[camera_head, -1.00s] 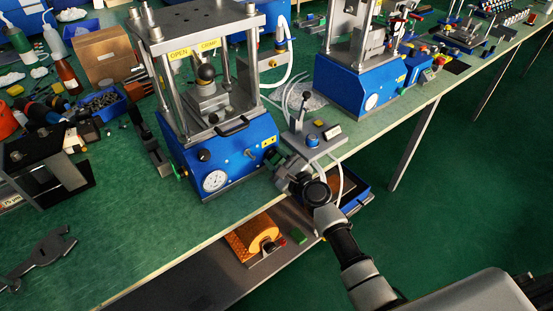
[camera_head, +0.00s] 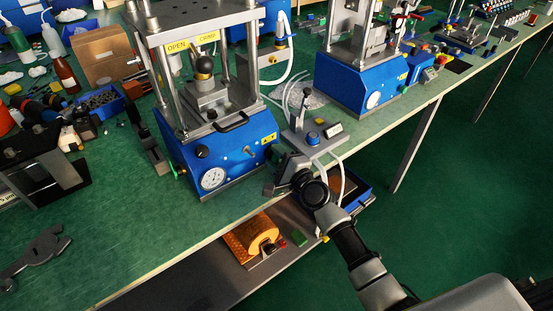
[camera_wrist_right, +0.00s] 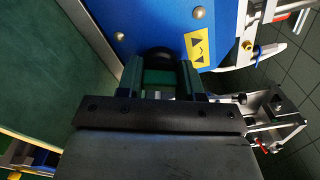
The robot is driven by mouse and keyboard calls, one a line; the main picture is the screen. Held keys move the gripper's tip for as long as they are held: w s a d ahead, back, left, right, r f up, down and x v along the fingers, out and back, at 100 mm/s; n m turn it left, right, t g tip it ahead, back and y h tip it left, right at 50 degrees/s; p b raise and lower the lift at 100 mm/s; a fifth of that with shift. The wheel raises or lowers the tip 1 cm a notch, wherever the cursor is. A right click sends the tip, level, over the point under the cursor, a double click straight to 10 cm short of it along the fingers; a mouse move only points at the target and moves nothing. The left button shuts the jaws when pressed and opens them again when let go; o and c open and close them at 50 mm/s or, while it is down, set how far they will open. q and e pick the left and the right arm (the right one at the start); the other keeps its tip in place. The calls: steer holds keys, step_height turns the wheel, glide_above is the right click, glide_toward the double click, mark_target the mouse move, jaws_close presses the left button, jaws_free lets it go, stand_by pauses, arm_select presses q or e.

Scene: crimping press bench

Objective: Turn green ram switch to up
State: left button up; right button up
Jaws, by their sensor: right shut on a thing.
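The blue press (camera_head: 222,150) stands at the bench's front edge, with a gauge, a black knob and a small toggle on its front. My right gripper (camera_head: 274,172) is at the right end of that front, low beside the yellow label, and hides what it holds in the head view. In the right wrist view the fingers (camera_wrist_right: 160,78) are shut on the green ram switch (camera_wrist_right: 158,77), seen between them below a dark round part. Its exact position is hard to tell.
A second blue press (camera_head: 345,82) is farther right. A grey wrench (camera_head: 35,252) lies front left; the bench between is clear.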

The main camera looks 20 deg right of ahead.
steer(key=shift+f+n+b, duration=0.1)
steer(key=shift+n+b, duration=0.2)
steer(key=shift+n, duration=2)
steer(key=o, duration=0.9)
steer(key=shift+s, duration=0.1)
steer(key=v, duration=1)
steer(key=shift+s+d, duration=0.15)
steer(key=shift+s, duration=0.2)
